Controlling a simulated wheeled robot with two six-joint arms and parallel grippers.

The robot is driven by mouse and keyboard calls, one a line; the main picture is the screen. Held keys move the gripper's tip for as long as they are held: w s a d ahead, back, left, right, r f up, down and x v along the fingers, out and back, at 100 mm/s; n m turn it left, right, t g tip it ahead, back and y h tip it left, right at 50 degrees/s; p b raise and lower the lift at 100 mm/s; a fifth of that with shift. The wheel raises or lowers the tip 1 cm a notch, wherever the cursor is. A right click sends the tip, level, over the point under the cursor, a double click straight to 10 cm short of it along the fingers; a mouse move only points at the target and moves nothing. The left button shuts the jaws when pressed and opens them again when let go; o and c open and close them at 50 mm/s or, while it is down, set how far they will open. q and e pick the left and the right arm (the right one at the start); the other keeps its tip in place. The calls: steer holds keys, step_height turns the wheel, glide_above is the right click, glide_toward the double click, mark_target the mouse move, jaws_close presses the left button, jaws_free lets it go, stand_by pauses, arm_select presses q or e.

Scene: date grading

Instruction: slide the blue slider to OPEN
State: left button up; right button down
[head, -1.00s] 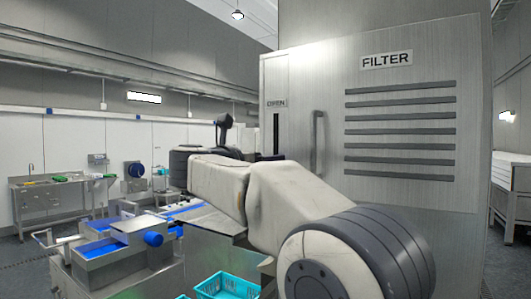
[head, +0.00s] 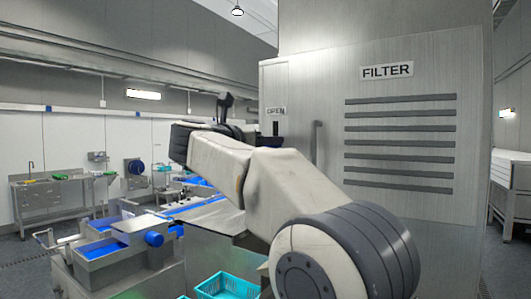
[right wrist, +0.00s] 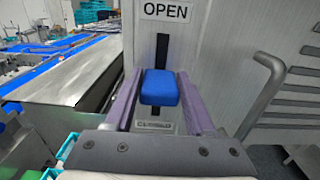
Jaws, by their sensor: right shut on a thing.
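The blue slider (right wrist: 160,87) sits on a dark vertical slot (right wrist: 162,48) in a pale metal panel, in the right wrist view. It is around the slot's middle, with dark slot showing above and a little below. The OPEN label (right wrist: 165,11) is above the slot. A lower label (right wrist: 155,127) is partly covered and hard to read. My right gripper (right wrist: 160,82) is shut on the slider, one purple finger on each side. In the head view my right arm hides the slider; the OPEN label (head: 275,110) shows above the slot (head: 275,128). My left gripper is out of view.
A curved grey handle (right wrist: 262,90) stands right of the slot, close to my gripper. The FILTER cabinet (head: 400,215) has several dark louvres. A turquoise crate (head: 228,285) is below my arm. Steel counters with blue surfaces (head: 100,249) lie to the left.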

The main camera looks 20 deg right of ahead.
step_height(320, 180, up, 4)
steer(key=shift+f+p, duration=0.1)
steer(key=shift+p, duration=0.55)
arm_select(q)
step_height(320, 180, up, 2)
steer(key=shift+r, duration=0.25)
arm_select(e)
steer(key=shift+r, duration=0.25)
steer(key=c, duration=0.5)
jaws_free()
steer(key=shift+f, duration=0.1)
